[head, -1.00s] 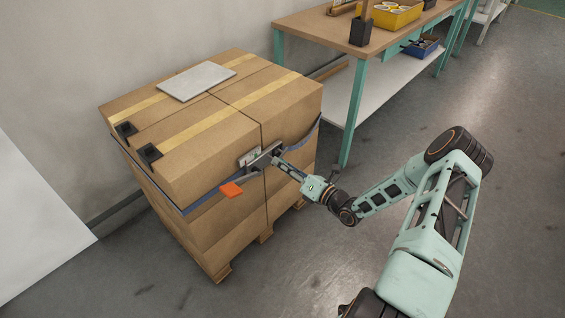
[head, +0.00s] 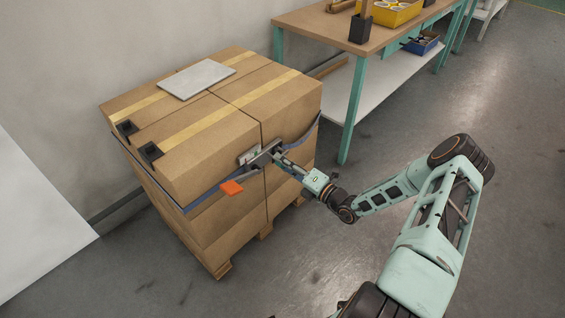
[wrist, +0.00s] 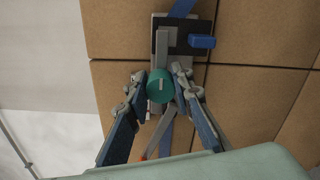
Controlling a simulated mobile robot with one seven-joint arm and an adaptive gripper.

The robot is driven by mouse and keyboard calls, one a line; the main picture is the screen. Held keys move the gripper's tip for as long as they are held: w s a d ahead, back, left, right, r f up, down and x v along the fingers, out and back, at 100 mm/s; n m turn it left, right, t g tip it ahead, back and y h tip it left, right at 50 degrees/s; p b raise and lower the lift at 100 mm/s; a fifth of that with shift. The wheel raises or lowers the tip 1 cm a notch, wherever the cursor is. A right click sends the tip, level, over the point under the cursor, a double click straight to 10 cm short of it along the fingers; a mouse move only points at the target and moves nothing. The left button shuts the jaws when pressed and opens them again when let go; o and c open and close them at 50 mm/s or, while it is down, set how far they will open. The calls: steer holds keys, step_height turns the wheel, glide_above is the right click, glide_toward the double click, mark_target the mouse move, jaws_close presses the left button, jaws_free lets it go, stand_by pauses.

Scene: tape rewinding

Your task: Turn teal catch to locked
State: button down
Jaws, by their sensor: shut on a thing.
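The teal catch (wrist: 160,84) is a round knob with a pale mark on its face, seen in the wrist view on the strap ratchet. My gripper (wrist: 159,88) has one finger on each side of it and is shut on it. The ratchet (wrist: 180,35) has a dark plate, a grey bar (wrist: 162,48) just above the knob and a blue tab (wrist: 202,42) at upper right. In the head view my gripper (head: 278,157) meets the ratchet at the front of the carton stack (head: 210,150); the catch itself is too small or hidden there.
A blue strap (head: 205,198) runs around the cartons, with an orange tag (head: 231,187) left of the ratchet. A grey panel (head: 197,78) lies on top. A teal-legged workbench (head: 300,22) stands behind to the right. The floor (head: 330,260) in front is clear.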

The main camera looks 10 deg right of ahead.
steer(key=shift+f, duration=0.1)
steer(key=c, duration=1.7)
jaws_free()
steer(key=v, duration=1.2)
